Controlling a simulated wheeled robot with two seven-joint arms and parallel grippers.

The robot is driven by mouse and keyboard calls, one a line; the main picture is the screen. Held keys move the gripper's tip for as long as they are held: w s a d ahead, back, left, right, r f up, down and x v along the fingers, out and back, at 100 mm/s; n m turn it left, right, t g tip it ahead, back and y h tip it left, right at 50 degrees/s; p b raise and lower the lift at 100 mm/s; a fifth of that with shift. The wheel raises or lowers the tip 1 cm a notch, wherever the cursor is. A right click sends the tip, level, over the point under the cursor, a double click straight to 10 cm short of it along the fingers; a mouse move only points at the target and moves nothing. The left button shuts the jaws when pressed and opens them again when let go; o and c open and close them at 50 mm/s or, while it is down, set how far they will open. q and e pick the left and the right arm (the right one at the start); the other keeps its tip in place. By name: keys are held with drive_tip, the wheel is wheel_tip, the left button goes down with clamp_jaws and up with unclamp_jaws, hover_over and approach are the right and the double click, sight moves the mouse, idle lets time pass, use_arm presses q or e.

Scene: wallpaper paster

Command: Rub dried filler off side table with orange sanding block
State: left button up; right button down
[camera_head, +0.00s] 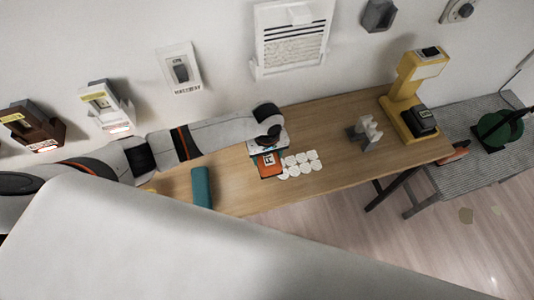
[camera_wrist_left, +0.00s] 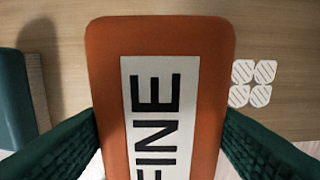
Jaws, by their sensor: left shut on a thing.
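The orange sanding block (camera_head: 268,165) has a white label and is at the wooden side table's (camera_head: 330,115) middle, just left of the filler. In the left wrist view the block (camera_wrist_left: 160,38) fills the middle, its label reading FINE. My left gripper (camera_head: 267,151) is shut on it, with dark green textured fingers on both sides. I cannot tell whether the block touches the tabletop. Several white filler patches (camera_head: 301,163) lie in a cluster right of the block; some hatched patches (camera_wrist_left: 252,83) show right of it in the left wrist view. My right gripper is out of view.
A teal block (camera_head: 202,187) lies left on the table. A grey-white holder (camera_head: 366,132) and a yellow stand (camera_head: 403,90) are at the right. A grey striped bench (camera_head: 475,145) with a green tool stands beyond. Wall items hang behind. Bare wood lies right of the filler.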

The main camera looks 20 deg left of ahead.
use_arm(q)
drive_tip(key=shift+r+p, duration=0.2)
drive_tip(key=shift+p, duration=0.15)
wheel_tip(320, 180, down, 5)
drive_tip(key=b, duration=0.2)
drive_tip(key=shift+f+b, duration=0.2)
drive_tip(key=shift+b, duration=0.2)
drive_tip(key=shift+f, duration=0.5)
drive_tip(key=shift+f+b, duration=0.2)
drive_tip(key=shift+b, duration=0.1)
